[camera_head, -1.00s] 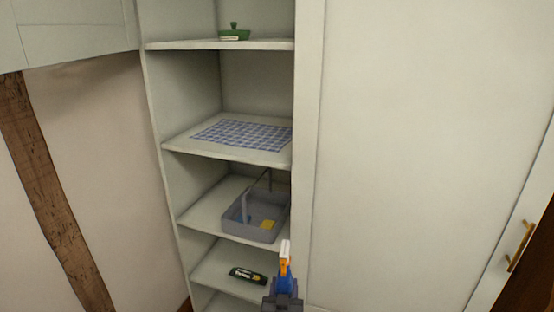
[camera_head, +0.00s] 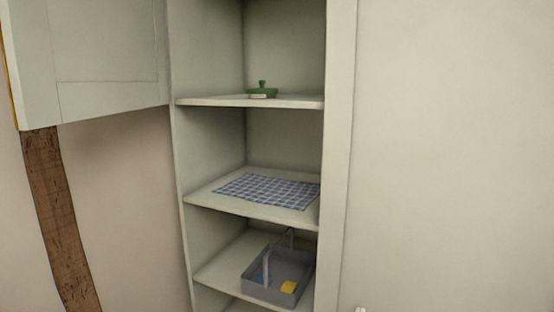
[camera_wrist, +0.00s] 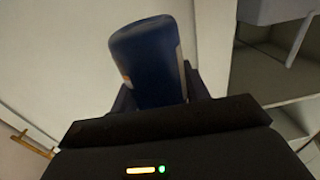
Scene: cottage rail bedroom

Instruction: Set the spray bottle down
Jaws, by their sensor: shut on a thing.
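The spray bottle (camera_wrist: 150,62) is dark blue in the wrist view, where its rounded end faces the camera. My gripper (camera_wrist: 158,95) is shut on it, with a dark finger on each side. In the head view only a small white tip, likely the bottle's nozzle, shows at the bottom edge; my gripper is out of that view. The bottle is held in front of the cabinet, to the right of the open shelves. A grey caddy (camera_head: 250,287) with a handle stands on a lower shelf, holding a yellow item (camera_head: 288,287) and something blue.
A blue checked cloth (camera_head: 268,189) lies on the middle shelf (camera_head: 205,196), with free space above it. A green lidded dish (camera_head: 262,92) sits on the shelf above. An open cabinet door (camera_head: 110,60) is at upper left. A plain panel (camera_head: 450,150) fills the right.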

